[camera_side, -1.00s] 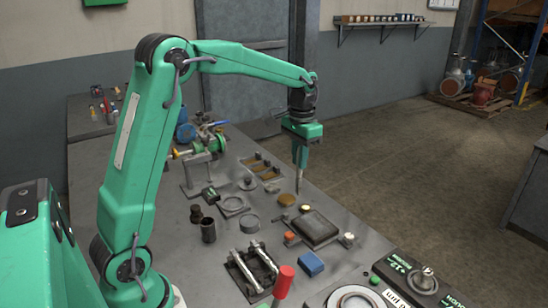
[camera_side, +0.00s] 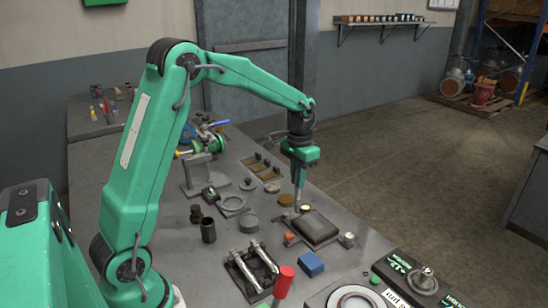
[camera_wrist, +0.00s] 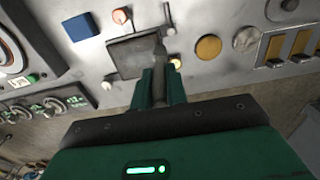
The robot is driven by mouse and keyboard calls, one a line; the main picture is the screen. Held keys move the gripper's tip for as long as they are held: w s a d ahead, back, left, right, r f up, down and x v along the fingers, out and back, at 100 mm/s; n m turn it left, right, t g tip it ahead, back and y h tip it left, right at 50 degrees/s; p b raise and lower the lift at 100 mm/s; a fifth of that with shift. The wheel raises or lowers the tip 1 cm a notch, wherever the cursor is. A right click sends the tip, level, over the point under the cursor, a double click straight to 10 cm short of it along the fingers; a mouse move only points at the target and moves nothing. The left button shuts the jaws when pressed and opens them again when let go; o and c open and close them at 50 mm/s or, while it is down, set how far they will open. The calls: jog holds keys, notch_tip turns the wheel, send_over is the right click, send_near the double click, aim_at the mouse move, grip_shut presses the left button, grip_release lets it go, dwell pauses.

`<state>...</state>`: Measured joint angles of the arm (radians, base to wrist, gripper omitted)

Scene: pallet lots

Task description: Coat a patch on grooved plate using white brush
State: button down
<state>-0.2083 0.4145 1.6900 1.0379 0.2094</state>
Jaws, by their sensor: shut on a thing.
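The dark, square plate (camera_side: 322,231) lies on the grey bench at the right of the middle; its grooves are too small to make out. It also shows in the wrist view (camera_wrist: 128,58). My gripper (camera_side: 299,182) points down just behind the plate's far left corner. In the wrist view its green fingers (camera_wrist: 162,88) are shut on a slim, greyish piece (camera_wrist: 160,52), apparently the brush. The brush's far end overlaps the plate's edge in the wrist view. I cannot tell whether it touches the plate. Most of the brush is hidden between the fingers.
A brass disc (camera_side: 285,200) and a small gold-topped piece (camera_side: 305,208) lie close to the gripper. An orange-red knob (camera_side: 289,236) and a pale knob (camera_side: 349,237) flank the plate.

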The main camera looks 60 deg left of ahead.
jog(key=shift+f, duration=0.5)
jog(key=shift+d+f, duration=0.5)
jog(key=shift+d, duration=5.3)
jog(key=shift+w+a, duration=1)
jog(key=shift+a, duration=4.85)
jog(key=w+d, duration=0.3)
jog(key=d, duration=0.9)
jog(key=shift+a, duration=5.95)
notch_tip(320, 180, up, 8)
jog(key=shift+s, duration=0.15)
